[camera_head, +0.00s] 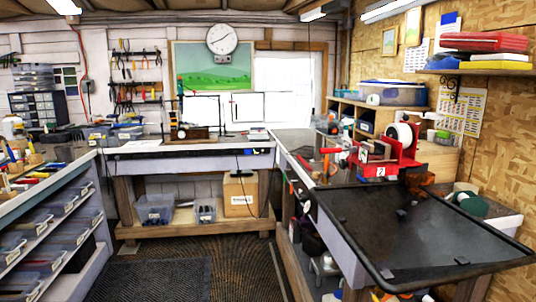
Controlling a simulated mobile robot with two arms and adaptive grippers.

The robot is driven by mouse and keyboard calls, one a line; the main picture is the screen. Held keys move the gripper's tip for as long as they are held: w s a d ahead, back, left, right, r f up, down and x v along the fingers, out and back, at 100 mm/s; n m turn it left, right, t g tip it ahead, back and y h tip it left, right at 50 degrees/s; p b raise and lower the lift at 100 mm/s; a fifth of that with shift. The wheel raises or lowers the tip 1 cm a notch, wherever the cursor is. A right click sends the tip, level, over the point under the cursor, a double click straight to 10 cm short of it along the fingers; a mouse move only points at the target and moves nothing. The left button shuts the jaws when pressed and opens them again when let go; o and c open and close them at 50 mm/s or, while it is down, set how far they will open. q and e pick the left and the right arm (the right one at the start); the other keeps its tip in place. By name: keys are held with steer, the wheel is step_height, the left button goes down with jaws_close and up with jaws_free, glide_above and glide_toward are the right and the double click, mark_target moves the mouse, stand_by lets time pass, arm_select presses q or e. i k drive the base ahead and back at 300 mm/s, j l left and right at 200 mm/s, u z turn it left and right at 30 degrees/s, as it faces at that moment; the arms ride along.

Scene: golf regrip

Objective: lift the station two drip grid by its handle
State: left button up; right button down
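Station two appears to be the red clamp stand (407,160) on the right bench; a white tag with what looks like a "2" is on its front. A large flat black tray or grid (420,238) with a raised rim lies in front of it, over the right bench. This looks like the drip grid, but I cannot tell a separate grid from its tray. A few small pale patches show on it; no handle can be clearly made out. Neither of my grippers is in view.
A green and white roll (468,202) sits right of the black tray. Storage bins (70,235) line the left bench. The back bench (190,148) holds tools. The floor between benches, with a dark mat (155,279), is open.

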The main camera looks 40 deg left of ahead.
mark_target(310, 149)
steer(key=u, duration=0.9)
steer(key=i+j+u, duration=0.25)
steer(key=i, duration=0.25)
steer(key=i+j+u, duration=0.25)
steer(key=i, duration=0.3)
steer(key=i+j+u, duration=0.3)
steer(key=i, duration=0.3)
steer(key=i+z, duration=0.3)
steer(key=i, duration=1.8)
steer(key=j, duration=0.1)
